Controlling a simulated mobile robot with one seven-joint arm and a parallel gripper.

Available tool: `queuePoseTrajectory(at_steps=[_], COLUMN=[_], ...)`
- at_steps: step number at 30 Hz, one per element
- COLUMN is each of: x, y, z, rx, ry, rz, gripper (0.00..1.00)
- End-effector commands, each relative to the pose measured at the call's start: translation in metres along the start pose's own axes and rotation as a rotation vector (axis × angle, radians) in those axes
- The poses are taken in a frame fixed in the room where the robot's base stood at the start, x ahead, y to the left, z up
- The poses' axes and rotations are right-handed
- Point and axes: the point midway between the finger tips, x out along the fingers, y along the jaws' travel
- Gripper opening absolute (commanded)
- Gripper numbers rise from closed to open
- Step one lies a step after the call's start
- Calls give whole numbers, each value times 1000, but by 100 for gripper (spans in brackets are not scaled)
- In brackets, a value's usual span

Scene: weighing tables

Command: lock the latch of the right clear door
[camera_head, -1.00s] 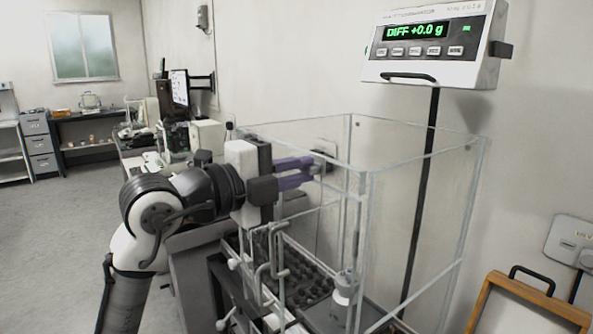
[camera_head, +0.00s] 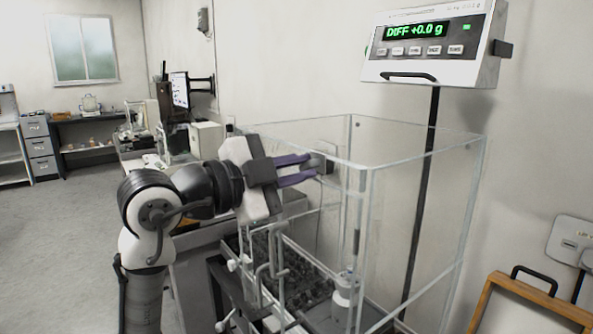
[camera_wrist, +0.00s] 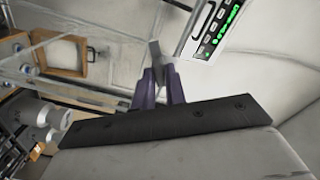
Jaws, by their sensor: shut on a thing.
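The clear-walled case (camera_head: 366,232) stands in front of the wall in the head view. My gripper (camera_head: 312,166), with purple fingers, reaches in from the left at the case's upper part. Its fingers are shut on a flat grey piece, which looks like the latch lever (camera_wrist: 154,48) of the clear door. In the wrist view the lever sticks out past my fingertips (camera_wrist: 158,78). Where the lever joins the door is hard to make out, and I cannot tell from the frames whether the latch is locked.
A weighing display (camera_head: 436,42) reading "DIFF +0.0 g" hangs on a dark post above the case. A metal handle (camera_head: 272,258) and a dark tray (camera_head: 305,275) are low at the case. A wooden-framed board (camera_head: 528,305) stands at the right. Open floor (camera_head: 60,230) lies at the left.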

Motion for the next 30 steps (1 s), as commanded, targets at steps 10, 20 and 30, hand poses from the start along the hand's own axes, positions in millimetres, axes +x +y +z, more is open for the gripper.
queuePoseTrajectory(at_steps=[10, 20, 30], x=[0, 0, 0], y=[0, 0, 0], z=[0, 0, -1], rx=[-331, -639, -887], ry=[1, 1, 0], rz=[3, 2, 2], gripper=[0, 0, 0])
